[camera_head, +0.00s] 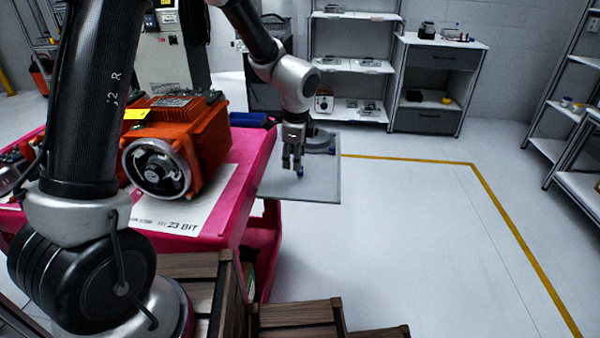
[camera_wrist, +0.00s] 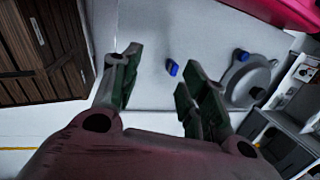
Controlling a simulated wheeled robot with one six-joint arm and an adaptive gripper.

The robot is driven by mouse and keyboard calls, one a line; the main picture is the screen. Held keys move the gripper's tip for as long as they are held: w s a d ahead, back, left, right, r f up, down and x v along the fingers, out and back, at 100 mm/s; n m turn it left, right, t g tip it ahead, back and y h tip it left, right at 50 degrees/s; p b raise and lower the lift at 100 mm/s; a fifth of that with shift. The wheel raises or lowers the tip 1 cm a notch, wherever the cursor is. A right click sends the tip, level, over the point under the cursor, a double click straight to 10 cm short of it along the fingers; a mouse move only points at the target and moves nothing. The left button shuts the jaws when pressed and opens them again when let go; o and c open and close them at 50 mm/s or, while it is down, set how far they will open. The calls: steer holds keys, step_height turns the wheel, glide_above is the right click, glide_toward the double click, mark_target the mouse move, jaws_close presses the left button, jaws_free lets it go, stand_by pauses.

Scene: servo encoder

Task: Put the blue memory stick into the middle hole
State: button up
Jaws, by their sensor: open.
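A small blue memory stick (camera_wrist: 172,68) lies on a light grey plate (camera_wrist: 145,45) in the wrist view, just beyond and between my fingertips. In the head view the blue stick (camera_head: 300,172) shows right under my gripper (camera_head: 292,163). My gripper (camera_wrist: 156,80) is open, with nothing between its fingers; a gap to the stick seems to remain, its size unclear. A round grey part (camera_wrist: 250,80) stands on the plate to the right, with two blue pieces at its rim. No middle hole can be made out in either view.
In the head view the grey plate (camera_head: 325,192) juts from the pink cart (camera_head: 258,165). An orange machine (camera_head: 205,140) stands on the cart at left. Wooden crates (camera_head: 295,315) are in front. Shelves (camera_head: 355,65) stand behind; the floor at right is clear.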

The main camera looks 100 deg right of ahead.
steer(key=d+f+m, duration=0.1)
steer(key=f+m, duration=0.1)
steer(key=m, duration=0.4)
steer(key=s+d+f+m+h, duration=0.1)
steer(key=d+f+m, duration=0.1)
steer(key=m, duration=0.3)
steer(key=s+d+f+m+g, duration=0.1)
steer(key=f+m, duration=0.3)
steer(key=m, duration=0.2)
steer(key=shift+d+m+h, duration=0.25)
steer(key=shift+m+h, duration=0.05)
steer(key=shift+r, duration=0.1)
steer(key=c, duration=0.9)
